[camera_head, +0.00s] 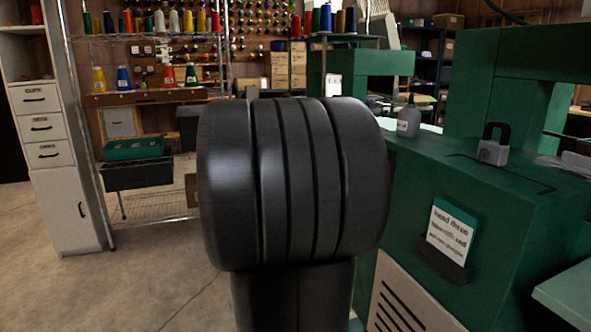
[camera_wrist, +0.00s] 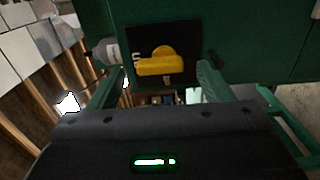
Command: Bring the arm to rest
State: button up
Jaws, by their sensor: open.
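My gripper (camera_wrist: 162,70) shows in the wrist view, with its dark body along the bottom and a green finger on each side. The fingers stand apart and nothing shows held between them. Past the fingertips is a yellow knob or handle (camera_wrist: 160,62) on a black plate on a green surface. I cannot tell the distance to it. In the head view a large black rounded part of my arm fills the middle; my gripper is not seen there.
A green machine (camera_head: 470,215) stands close at the right, with a grey padlock (camera_head: 493,150) and a bottle (camera_head: 408,121) on top. A white cabinet (camera_head: 62,205) and a wire rack with a green bin (camera_head: 133,149) stand at the left. Concrete floor (camera_head: 150,275) is clear at the lower left.

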jog(key=shift+x, duration=1.2)
jog(key=shift+a, duration=0.1)
jog(key=p+v, duration=0.2)
jog(key=v, duration=1.1)
jog(key=w+d+n+p, duration=0.5)
jog(key=d+n+p, duration=0.7)
jog(key=p, duration=1)
jog(key=shift+n, duration=0.7)
jog(key=shift+d+f+p, duration=0.1)
jog(key=shift+p, duration=0.25)
